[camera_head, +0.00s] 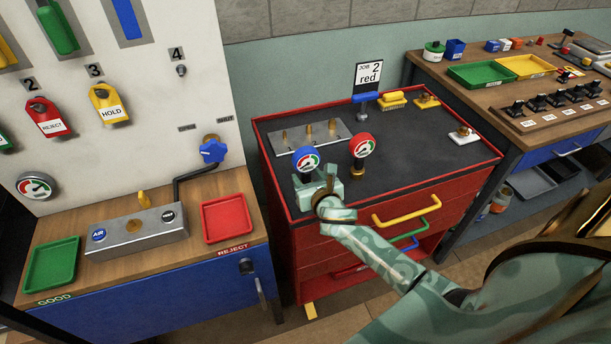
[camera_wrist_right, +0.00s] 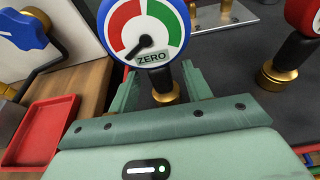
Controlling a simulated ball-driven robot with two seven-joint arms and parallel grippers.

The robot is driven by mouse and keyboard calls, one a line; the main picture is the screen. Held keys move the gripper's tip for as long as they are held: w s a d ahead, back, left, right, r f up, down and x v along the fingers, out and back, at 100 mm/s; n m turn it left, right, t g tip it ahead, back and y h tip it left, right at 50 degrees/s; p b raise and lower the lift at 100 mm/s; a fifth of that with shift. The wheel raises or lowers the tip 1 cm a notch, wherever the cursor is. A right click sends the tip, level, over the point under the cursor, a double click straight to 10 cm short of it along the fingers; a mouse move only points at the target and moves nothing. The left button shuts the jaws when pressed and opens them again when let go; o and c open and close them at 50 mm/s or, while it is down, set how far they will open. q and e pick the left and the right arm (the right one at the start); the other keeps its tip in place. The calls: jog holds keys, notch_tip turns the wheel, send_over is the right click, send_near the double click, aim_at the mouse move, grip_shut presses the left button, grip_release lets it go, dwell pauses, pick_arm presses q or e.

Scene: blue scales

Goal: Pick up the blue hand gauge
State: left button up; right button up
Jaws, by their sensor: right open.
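The blue hand gauge (camera_head: 306,160) stands upright near the front left of the dark top of the red cabinet (camera_head: 410,168). Its round blue rim and red, white and green dial marked ZERO fill the top of the right wrist view (camera_wrist_right: 148,28). My right gripper (camera_head: 318,183) is open at the gauge, and its fingers (camera_wrist_right: 158,92) show on either side of the gauge's lower stem. Whether they touch the stem I cannot tell. A red hand gauge (camera_head: 362,146) stands upright just to the right. My left gripper is not in view.
A metal plate with brass pegs (camera_head: 311,136) lies behind the gauges. A sign reading "JOB 2 red" (camera_head: 368,76) stands at the back. A red REJECT tray (camera_head: 227,219) and a green GOOD tray (camera_head: 52,265) sit on the left bench. The cabinet top's right middle is clear.

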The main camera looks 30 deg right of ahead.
jog(key=shift+x, duration=1.15)
jog(key=shift+s, duration=0.1)
jog(key=shift+c, duration=0.9)
grip_shut()
jog(key=shift+r, duration=0.1)
